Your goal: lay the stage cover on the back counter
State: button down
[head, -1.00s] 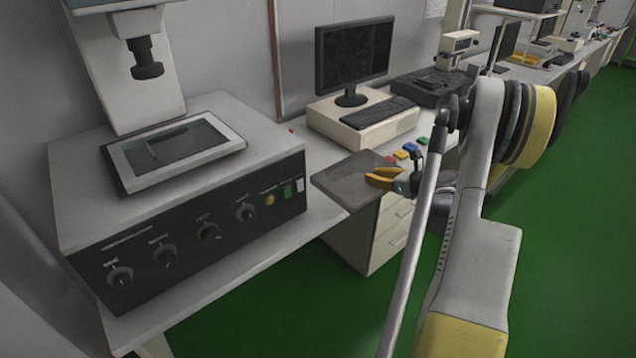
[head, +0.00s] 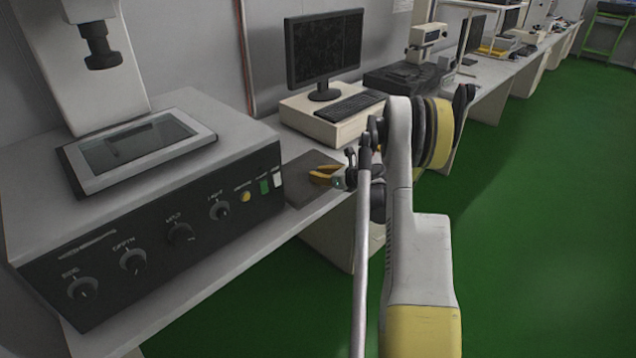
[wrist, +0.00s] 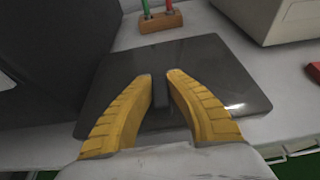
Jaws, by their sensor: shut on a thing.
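The stage cover (head: 302,192) is a flat dark grey plate with rounded corners. In the head view it is level, over the counter (head: 315,219) between the black-fronted instrument and the computer. My gripper (head: 316,175) has yellow fingers and is shut on the cover's upright dark handle. The wrist view shows the cover (wrist: 215,70) spread below my gripper (wrist: 160,76), with the handle between the fingers. I cannot tell whether its underside touches the counter. Part of its near side is hidden by the fingers and my wrist.
The instrument (head: 170,225) with knobs stands close on the left. A cream box (head: 320,118) with a monitor (head: 325,48) and keyboard (head: 350,104) is behind. A wooden holder (wrist: 160,21) with red and green sticks stands just beyond the cover. The floor to the right is clear.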

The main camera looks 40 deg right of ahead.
notch_tip(320, 180, down, 2)
jog(key=shift+f+b, duration=0.15)
jog(key=shift+b, duration=0.2)
jog(key=c, duration=1.4)
grip_release()
jog(key=shift+c, duration=0.2)
